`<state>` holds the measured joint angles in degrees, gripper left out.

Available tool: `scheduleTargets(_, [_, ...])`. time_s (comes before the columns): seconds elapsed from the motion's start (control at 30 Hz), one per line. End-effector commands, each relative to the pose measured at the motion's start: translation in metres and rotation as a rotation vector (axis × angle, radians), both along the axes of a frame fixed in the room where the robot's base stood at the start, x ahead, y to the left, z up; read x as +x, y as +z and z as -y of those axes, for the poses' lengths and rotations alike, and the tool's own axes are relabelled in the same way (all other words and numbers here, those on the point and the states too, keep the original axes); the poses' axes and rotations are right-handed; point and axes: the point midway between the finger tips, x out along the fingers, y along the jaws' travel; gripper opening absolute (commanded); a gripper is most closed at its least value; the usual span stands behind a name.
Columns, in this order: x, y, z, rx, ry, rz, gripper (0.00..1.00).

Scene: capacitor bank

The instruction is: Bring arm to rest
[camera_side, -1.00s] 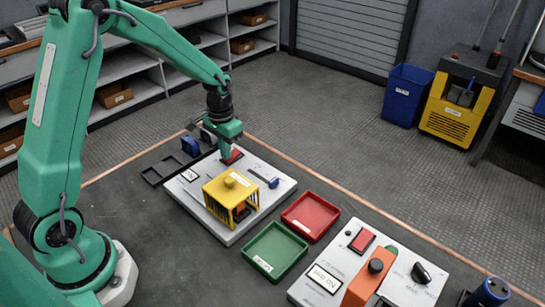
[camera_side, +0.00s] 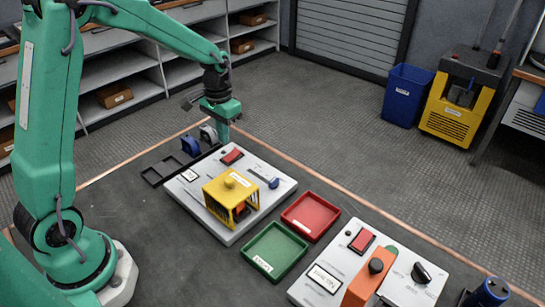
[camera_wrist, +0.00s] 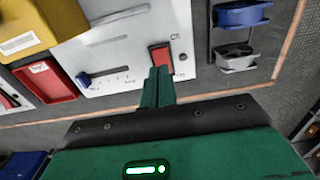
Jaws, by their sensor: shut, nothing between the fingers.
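My gripper (camera_side: 223,136) hangs above the far edge of the left grey panel (camera_side: 263,204), with its green fingers together and nothing held. In the wrist view the shut fingers (camera_wrist: 158,88) point toward the red rocker switch (camera_wrist: 160,56) and appear just short of it in the picture. The red switch (camera_side: 231,156) is uncovered in the side view. The panel also carries a yellow cage (camera_side: 231,190) and a slider with a blue knob (camera_side: 273,183). My arm is bent and reaches out over the work area.
A red tray (camera_side: 311,216) and a green tray (camera_side: 273,250) sit between the left panel and a right panel (camera_side: 338,256) with an orange lever (camera_side: 372,277). A blue clip (camera_side: 190,146) and grey clip (camera_side: 209,134) stand behind the left panel. A blue can (camera_side: 489,292) stands lower right.

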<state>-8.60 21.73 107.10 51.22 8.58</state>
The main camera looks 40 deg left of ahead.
Motion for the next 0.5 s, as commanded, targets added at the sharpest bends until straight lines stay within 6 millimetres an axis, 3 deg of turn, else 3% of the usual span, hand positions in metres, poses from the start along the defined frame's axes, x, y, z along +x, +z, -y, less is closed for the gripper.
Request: scheduleTargets(0.5, [0.0,0.0084,0.0,0.0,0.0,0.001,0.0])
